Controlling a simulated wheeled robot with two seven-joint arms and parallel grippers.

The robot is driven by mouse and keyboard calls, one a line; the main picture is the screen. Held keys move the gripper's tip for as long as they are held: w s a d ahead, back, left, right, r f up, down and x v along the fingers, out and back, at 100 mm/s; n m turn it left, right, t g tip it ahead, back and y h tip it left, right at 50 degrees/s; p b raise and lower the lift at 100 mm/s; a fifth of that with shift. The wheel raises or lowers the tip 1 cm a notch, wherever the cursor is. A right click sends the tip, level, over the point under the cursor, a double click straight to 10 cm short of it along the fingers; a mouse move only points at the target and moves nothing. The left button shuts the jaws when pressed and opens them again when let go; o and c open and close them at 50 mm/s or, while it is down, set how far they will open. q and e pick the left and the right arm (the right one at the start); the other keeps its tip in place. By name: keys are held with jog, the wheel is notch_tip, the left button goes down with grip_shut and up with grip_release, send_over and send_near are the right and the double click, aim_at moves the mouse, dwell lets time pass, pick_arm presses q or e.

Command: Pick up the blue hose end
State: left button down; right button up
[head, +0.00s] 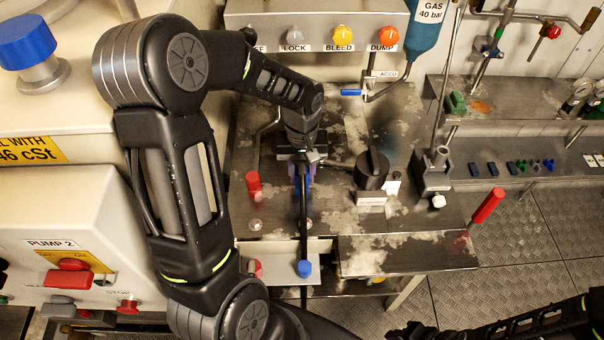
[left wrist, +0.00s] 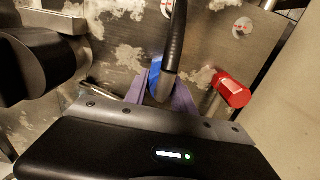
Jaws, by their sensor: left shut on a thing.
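My left gripper (head: 302,172) is over the metal bench, fingers pointing down. In the left wrist view its purple fingers (left wrist: 160,98) are shut on the blue hose end (left wrist: 155,74), which shows between them. The black hose (left wrist: 175,38) runs up from it in that view. I cannot tell whether the end touches the bench. My right gripper is not in view; part of my right arm shows at the bottom right.
A red cylinder (head: 253,184) stands left of the gripper, and a black knob (head: 371,169) stands to the right. A blue cap (head: 304,268) is at the front. The panel with coloured knobs (head: 343,35) is behind. A red handle (head: 488,205) sticks out at right.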

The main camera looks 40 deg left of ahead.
pick_arm(q)
jog(key=shift+r, duration=0.1)
notch_tip(320, 180, up, 10)
jog(key=p, duration=0.7)
jog(key=c, duration=1.6)
grip_release()
grip_shut()
